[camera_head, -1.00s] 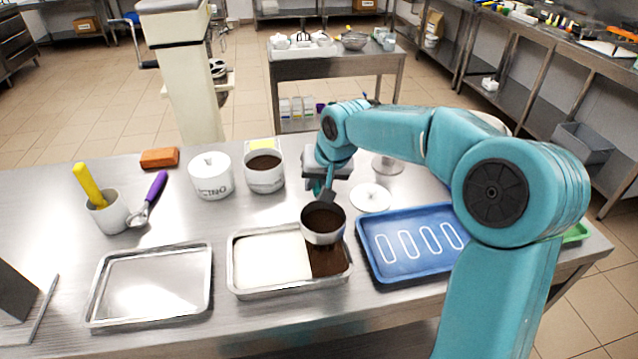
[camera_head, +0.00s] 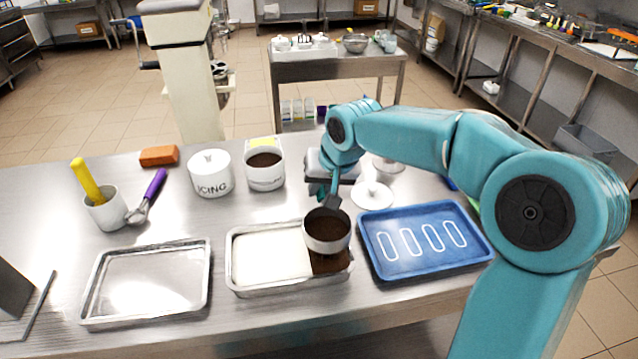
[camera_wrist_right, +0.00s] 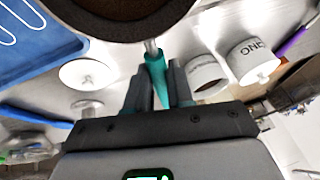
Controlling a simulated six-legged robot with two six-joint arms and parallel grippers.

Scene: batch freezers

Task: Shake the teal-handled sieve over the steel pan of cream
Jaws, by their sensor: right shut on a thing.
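The sieve (camera_head: 326,235) is a round cup filled with dark brown powder. It is held above the right part of the steel pan of cream (camera_head: 236,287). The cream (camera_head: 270,250) is white on the left; the strip at the pan's right end is covered in dark brown powder (camera_head: 330,263). My right gripper (camera_head: 328,190) is shut on the sieve's teal handle (camera_wrist_right: 157,75), behind the cup. In the right wrist view the cup (camera_wrist_right: 118,8) shows at the top edge and the gripper fingers (camera_wrist_right: 157,85) clasp the handle. My left gripper is not in view.
A blue tray (camera_head: 470,262) with white outlines lies right of the pan, and an empty steel tray (camera_head: 150,285) lies left. Behind stand an icing pot (camera_head: 211,175), a white tub of brown powder (camera_head: 265,172), an orange block (camera_head: 159,156) and a cup with a yellow-handled tool (camera_head: 106,208).

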